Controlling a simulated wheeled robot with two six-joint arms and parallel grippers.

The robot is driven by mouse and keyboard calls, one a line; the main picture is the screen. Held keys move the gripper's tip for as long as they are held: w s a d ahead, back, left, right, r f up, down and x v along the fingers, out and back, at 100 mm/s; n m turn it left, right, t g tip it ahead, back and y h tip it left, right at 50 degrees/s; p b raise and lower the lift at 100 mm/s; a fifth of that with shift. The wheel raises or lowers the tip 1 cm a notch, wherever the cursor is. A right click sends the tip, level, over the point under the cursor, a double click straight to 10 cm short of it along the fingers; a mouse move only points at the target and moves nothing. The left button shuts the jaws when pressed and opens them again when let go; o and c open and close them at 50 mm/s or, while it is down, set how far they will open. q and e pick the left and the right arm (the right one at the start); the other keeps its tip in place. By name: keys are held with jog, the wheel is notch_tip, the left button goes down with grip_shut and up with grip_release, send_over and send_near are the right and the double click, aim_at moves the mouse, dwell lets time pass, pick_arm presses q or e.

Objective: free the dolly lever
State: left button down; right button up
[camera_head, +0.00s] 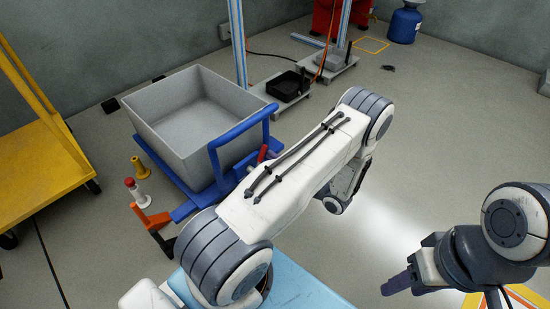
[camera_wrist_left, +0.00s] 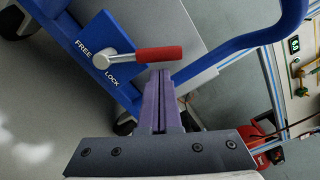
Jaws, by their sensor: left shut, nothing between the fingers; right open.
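The blue dolly (camera_head: 190,208) carries a grey bin. Its lever has a red handle (camera_wrist_left: 158,54), which also shows partly in the head view (camera_head: 263,153). In the left wrist view the handle points right from a grey pivot on a blue plate (camera_wrist_left: 92,58) marked FREE and LOCK. My left gripper (camera_wrist_left: 161,76) is shut and empty, its purple fingertips just below the red handle; I cannot tell whether they touch. In the head view my left arm hides that gripper. My right gripper (camera_head: 398,285) is open and away from the dolly at the lower right.
The grey bin (camera_head: 190,125) fills the dolly deck. A yellow cart (camera_head: 40,165) stands at the left. Red and yellow posts (camera_head: 135,190) and an orange bracket (camera_head: 150,217) are near the dolly's front left. Floor to the right is mostly clear.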

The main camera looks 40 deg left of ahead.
pick_arm(q)
jog(key=shift+s+r+n+p, duration=0.15)
jog(key=shift+r+n+p, duration=0.05)
jog(key=shift+n+p, duration=0.25)
pick_arm(e)
jog(key=shift+r, duration=0.45)
